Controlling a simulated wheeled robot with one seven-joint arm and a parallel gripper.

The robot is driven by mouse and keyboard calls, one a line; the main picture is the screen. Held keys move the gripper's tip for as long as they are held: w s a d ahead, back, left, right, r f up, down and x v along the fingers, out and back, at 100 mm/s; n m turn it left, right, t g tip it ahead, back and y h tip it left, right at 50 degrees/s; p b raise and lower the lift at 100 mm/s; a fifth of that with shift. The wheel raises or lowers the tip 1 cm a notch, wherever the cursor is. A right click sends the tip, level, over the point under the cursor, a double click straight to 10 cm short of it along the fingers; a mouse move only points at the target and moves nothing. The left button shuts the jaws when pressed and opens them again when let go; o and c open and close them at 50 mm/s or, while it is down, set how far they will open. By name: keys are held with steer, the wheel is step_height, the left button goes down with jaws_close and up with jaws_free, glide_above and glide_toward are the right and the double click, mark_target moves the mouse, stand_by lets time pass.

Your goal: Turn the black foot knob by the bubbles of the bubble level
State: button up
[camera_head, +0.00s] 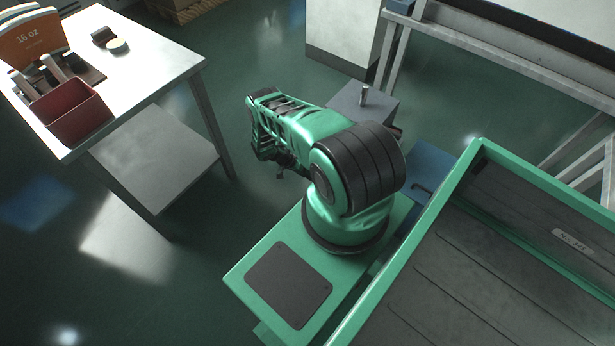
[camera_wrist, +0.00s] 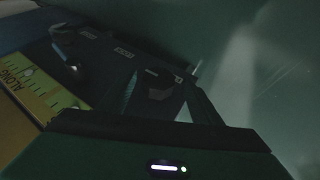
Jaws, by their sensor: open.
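In the wrist view, two dark fingers of my gripper (camera_wrist: 164,92) stand apart. A dark, blunt knob-like shape (camera_wrist: 157,84) shows between them; it may be the black foot knob, but the picture is too dark to be sure. I cannot tell whether the fingers touch it. A yellow-green scale plate (camera_wrist: 38,92) marked "ALONG" lies at the left, with a small pale spot near its upper end that may be a bubble.
A grey block (camera_head: 345,103) with a metal post stands just behind my arm. A white table (camera_head: 150,62) at the left holds a red bin (camera_head: 72,118) and an orange "16 oz" box (camera_head: 32,42). A green-rimmed tray (camera_head: 415,235) fills the lower right. Floor is open at lower left.

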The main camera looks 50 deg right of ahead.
steer(key=v, duration=1)
steer(key=shift+w, duration=0.25)
steer(key=shift+a+r, duration=0.15)
steer(key=s+r+m+t, duration=0.1)
steer(key=s+r+t, duration=0.1)
steer(key=s+t, duration=0.55)
steer(key=shift+g+y, duration=0.3)
steer(key=shift+g, duration=0.05)
steer(key=x, duration=1.1)
steer(key=shift+d, duration=0.2)
steer(key=shift+r, duration=0.1)
steer(key=c, duration=1.1)
